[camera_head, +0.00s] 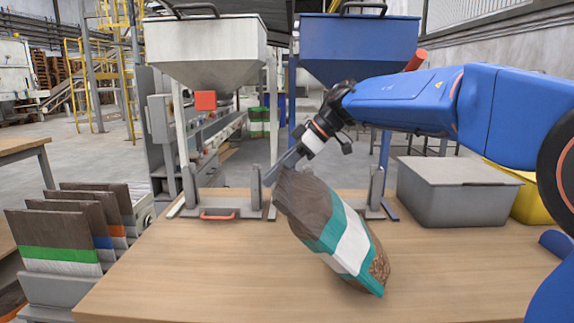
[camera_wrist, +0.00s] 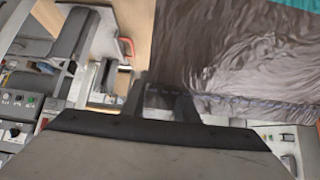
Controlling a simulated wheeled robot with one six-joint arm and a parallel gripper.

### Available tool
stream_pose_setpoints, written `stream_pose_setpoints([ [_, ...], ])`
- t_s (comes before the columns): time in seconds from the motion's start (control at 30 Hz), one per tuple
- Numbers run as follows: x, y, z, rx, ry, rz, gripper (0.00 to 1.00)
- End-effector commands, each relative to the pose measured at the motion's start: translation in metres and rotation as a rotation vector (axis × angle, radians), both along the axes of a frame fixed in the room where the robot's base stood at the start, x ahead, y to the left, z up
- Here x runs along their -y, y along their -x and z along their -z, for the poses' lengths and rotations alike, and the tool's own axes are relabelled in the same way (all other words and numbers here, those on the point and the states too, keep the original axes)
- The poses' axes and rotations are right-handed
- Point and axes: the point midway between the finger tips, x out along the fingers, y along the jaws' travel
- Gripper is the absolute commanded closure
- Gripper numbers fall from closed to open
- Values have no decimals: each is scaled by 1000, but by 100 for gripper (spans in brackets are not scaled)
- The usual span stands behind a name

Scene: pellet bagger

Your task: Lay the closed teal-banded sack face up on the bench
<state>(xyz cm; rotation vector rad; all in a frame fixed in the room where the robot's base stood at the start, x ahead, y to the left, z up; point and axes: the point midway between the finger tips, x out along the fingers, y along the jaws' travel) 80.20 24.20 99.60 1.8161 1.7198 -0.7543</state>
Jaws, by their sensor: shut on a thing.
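The teal-banded sack (camera_head: 345,243) is brown with a white panel between two teal bands, and a clear part near its lower end shows brown pellets. It hangs tilted over the bench (camera_head: 440,270), top end up and to the left. I cannot tell whether its lower end touches the bench. My gripper (camera_head: 283,165) is shut on the sack's top edge. In the wrist view the sack's brown film (camera_wrist: 240,60) is wrinkled and fills the upper right, with a dark seam line by the fingers and teal at the corner.
A white hopper (camera_head: 205,50) and a blue hopper (camera_head: 360,45) stand behind the bench. A grey lidded bin (camera_head: 455,190) is at the back right, with a yellow bin (camera_head: 530,195) beside it. Banded sacks (camera_head: 60,240) stand in a rack at left. The bench's front left is clear.

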Motion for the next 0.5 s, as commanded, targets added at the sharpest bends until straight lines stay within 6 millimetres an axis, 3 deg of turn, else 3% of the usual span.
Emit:
stream_pose_setpoints([
  [0.5, -46, -1, 52, -5, 235, -4, 100],
])
